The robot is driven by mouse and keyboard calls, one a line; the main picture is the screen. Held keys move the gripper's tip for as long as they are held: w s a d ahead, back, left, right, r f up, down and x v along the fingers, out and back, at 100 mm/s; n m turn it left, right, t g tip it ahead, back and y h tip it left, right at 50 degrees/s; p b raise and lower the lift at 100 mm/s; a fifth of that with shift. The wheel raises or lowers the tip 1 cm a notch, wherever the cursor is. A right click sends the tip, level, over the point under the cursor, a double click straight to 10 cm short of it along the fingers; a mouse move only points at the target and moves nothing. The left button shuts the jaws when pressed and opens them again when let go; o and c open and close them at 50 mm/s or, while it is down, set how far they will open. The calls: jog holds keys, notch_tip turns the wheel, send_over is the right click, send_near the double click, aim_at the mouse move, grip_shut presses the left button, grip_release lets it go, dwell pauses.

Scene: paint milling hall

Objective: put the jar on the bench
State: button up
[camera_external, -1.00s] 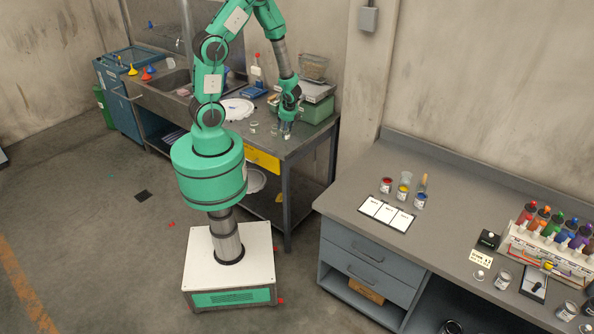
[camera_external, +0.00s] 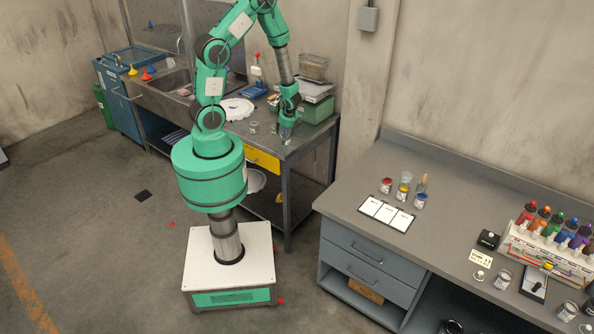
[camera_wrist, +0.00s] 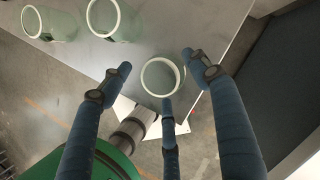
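A clear, open-topped glass jar (camera_wrist: 162,78) stands near the edge of the grey metal table (camera_external: 298,147). In the wrist view it sits between the three blue fingers of my gripper (camera_wrist: 161,76), with gaps visible around it. My gripper (camera_external: 286,132) points down over the table's front right part in the external view, and largely hides this jar there. Two similar glass jars, a nearer one (camera_wrist: 112,18) and a farther one (camera_wrist: 48,22), stand to the left in the wrist view. The grey bench (camera_external: 455,205) on the right has free top surface.
Behind my gripper are a green box (camera_external: 318,110) with a scale and a clear container on top. A white plate (camera_external: 238,108) lies to the left. The bench holds small paint jars (camera_external: 403,191), white cards (camera_external: 386,213) and a rack of coloured bottles (camera_external: 550,240). A floor gap separates table and bench.

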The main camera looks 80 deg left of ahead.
jog(key=shift+r, duration=0.1)
dwell(0.3)
jog(key=p+v, duration=0.3)
jog(key=v, duration=0.9)
jog(key=shift+w, duration=0.1)
dwell(0.6)
